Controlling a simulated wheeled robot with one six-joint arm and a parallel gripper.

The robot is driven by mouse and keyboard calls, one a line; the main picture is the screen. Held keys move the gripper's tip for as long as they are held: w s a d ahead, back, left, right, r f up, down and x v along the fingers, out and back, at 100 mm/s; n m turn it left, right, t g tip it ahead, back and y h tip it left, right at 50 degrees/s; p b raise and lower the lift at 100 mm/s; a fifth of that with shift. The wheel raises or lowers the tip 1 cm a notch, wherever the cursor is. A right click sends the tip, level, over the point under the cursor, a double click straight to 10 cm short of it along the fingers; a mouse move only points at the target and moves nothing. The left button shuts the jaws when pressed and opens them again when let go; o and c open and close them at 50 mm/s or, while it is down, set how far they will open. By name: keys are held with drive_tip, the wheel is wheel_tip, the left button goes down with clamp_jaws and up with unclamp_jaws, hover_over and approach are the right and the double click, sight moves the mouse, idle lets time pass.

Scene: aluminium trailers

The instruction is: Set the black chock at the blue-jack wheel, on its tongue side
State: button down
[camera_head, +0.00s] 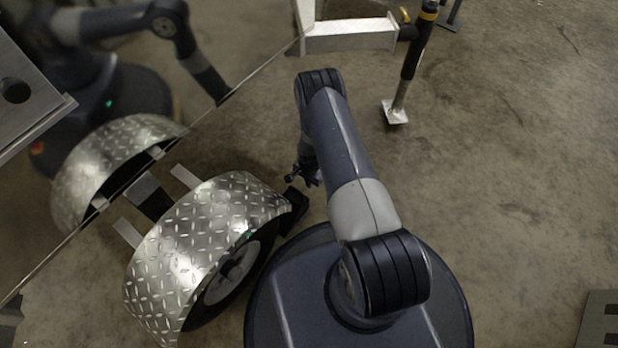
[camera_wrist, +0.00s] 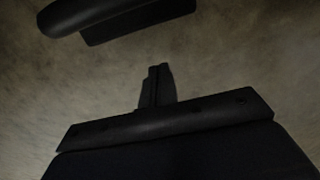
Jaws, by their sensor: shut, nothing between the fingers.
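A wheel (camera_head: 230,277) with a black tyre sits under a silver diamond-plate fender (camera_head: 205,230) in the head view. A black block that looks like the chock (camera_head: 296,201) is at the fender's upper right end, on the side towards the trailer tongue (camera_head: 348,39). I cannot tell whether it touches the tyre. My gripper (camera_head: 303,177) is just above it in the picture, pointing down. In the wrist view my gripper (camera_wrist: 157,82) is shut with nothing in it. A dark shape (camera_wrist: 120,17) at the top there is too dim to name.
A black jack post (camera_head: 411,65) with a yellow band stands on a square foot plate; I see no blue on it. The trailer's shiny side mirrors my arm. A grey metal plate (camera_head: 600,322) lies at lower right. The concrete floor (camera_head: 520,180) on the right is clear.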

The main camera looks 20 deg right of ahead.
sight(297, 195)
drive_tip(key=shift+s+a, duration=0.75)
drive_tip(key=shift+a, duration=0.35)
drive_tip(key=shift+s+a, duration=0.45)
drive_tip(key=shift+a, duration=0.05)
drive_tip(key=shift+a, duration=0.1)
drive_tip(key=s+a, duration=0.2)
drive_tip(key=shift+s+a, duration=0.1)
drive_tip(key=shift+a, duration=0.3)
drive_tip(key=shift+d, duration=0.1)
